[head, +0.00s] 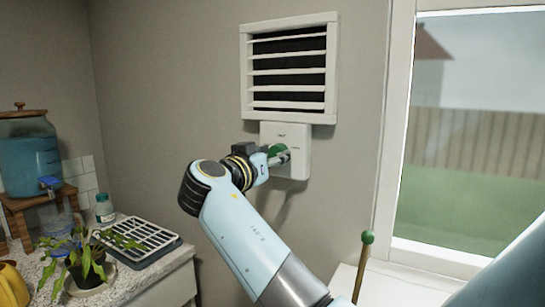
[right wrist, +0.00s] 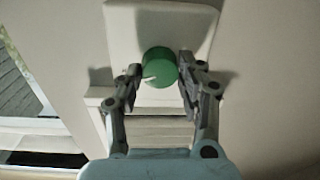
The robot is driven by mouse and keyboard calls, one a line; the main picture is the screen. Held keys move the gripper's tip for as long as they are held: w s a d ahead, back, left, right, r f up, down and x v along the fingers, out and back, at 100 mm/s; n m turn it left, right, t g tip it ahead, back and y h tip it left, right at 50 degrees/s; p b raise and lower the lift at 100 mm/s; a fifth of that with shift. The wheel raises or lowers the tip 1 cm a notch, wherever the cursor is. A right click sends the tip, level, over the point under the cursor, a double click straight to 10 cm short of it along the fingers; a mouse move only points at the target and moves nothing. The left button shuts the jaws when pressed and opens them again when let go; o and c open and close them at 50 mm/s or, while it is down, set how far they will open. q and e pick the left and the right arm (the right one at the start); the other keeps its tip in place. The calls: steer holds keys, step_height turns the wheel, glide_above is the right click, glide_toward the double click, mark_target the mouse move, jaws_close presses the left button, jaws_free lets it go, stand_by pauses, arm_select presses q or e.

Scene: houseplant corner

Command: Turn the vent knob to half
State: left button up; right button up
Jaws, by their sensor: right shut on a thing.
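The green vent knob (head: 279,150) sits on a white wall plate (head: 299,168) under the louvred vent (head: 289,70). My right gripper (head: 275,157) reaches it from the left and partly covers it. In the right wrist view the two fingers (right wrist: 157,80) of this gripper are closed on opposite sides of the knob (right wrist: 159,65). A pale pointer line on the knob points to the lower left there. The plate has small marks above and right of the knob in the head view, too small to read. The vent slats stand apart with dark gaps. My left gripper is out of view.
A window (head: 470,130) is on the right. A green-tipped stick (head: 366,240) stands near the sill. At left, a counter holds a potted plant (head: 85,255), a drain rack (head: 140,238), a small bottle (head: 105,209) and a water dispenser (head: 30,155).

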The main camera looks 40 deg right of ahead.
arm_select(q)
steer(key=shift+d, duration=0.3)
arm_select(e)
steer(key=shift+c, duration=0.4)
steer(key=shift+n, duration=0.4)
steer(key=n, duration=0.3)
steer(key=shift+r, duration=0.1)
steer(key=n+p, duration=0.1)
steer(key=n, duration=0.1)
steer(key=shift+n, duration=0.3)
steer(key=n+p, duration=0.2)
steer(key=n, duration=0.1)
steer(key=shift+r, duration=0.1)
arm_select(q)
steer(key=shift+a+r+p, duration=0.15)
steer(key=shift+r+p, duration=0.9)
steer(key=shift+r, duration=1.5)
arm_select(e)
steer(key=shift+n+g, duration=0.3)
steer(key=shift+n, duration=1.7)
